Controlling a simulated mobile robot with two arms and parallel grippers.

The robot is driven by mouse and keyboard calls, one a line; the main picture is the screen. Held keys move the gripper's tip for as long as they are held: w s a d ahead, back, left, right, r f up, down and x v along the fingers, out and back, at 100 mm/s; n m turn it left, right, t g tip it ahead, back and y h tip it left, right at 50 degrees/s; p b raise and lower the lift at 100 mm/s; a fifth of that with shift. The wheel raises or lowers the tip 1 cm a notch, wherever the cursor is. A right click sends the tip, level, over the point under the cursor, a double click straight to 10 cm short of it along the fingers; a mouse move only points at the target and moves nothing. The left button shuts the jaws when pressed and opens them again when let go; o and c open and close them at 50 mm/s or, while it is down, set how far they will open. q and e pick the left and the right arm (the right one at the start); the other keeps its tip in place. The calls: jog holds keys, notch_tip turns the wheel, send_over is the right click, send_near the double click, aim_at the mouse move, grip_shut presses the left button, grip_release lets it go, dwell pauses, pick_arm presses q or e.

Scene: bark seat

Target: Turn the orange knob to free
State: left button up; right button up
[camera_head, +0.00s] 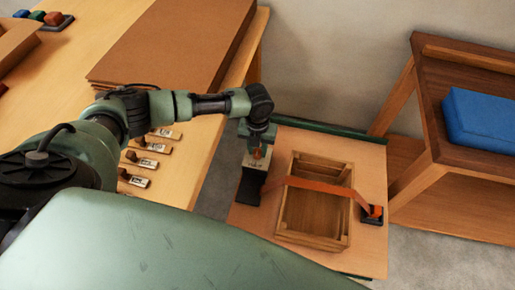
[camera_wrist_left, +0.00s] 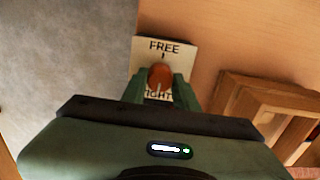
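The orange knob (camera_wrist_left: 160,77) sits on a pale plate (camera_wrist_left: 150,48) in the left wrist view. The plate reads FREE at the top; lettering ending in "IGHT" is partly hidden below the knob. A pale mark on the knob seems to point down, away from FREE. In the head view the knob (camera_head: 257,154) tops a dark block (camera_head: 250,186) on the board. My left gripper (camera_head: 257,147) is over it, pointing down. In the wrist view its fingers (camera_wrist_left: 160,88) stand either side of the knob, seemingly with a gap on the left. My right gripper is not in view.
An orange strap (camera_head: 318,187) runs from the block across a wooden crate (camera_head: 315,243) to a dark holder (camera_head: 373,215) on the board (camera_head: 368,255). Several labelled pieces (camera_head: 146,163) lie on the table at left. A blue box (camera_head: 480,120) rests on a wooden stand at right.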

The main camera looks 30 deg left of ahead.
pick_arm(q)
grip_shut()
